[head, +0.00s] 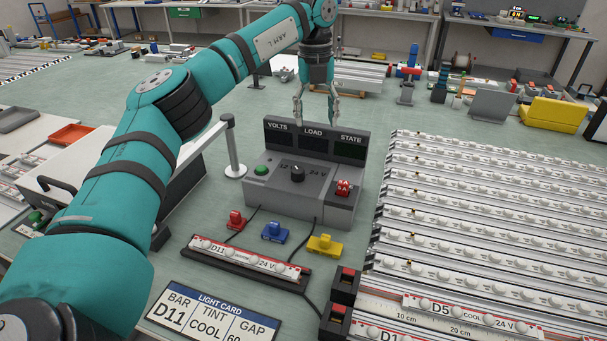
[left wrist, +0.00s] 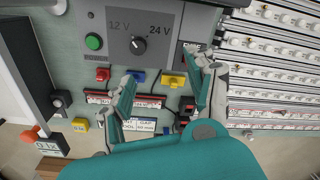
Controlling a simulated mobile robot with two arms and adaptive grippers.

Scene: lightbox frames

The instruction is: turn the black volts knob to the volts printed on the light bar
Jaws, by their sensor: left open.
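The black volts knob (head: 297,173) is on the sloped face of a grey power unit (head: 285,203). In the left wrist view, the knob (left wrist: 138,44) sits between the printed marks 12 V and 24 V. A pale mark on it seems to point up and left, toward 12 V, but it is small. The light bar (head: 245,258) lies in front of the unit and reads D11 and 24 V. My left gripper (head: 315,118) is open and empty, pointing down above the unit, apart from the knob. Its spread fingers also show in the left wrist view (left wrist: 162,70). My right gripper is out of view.
A green button (head: 260,171) and a red part (head: 342,187) flank the knob. The display panel (head: 315,142) rises behind it. Red, blue (head: 275,232) and yellow clips stand in front. A rack of light bars (head: 470,220) fills the right.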

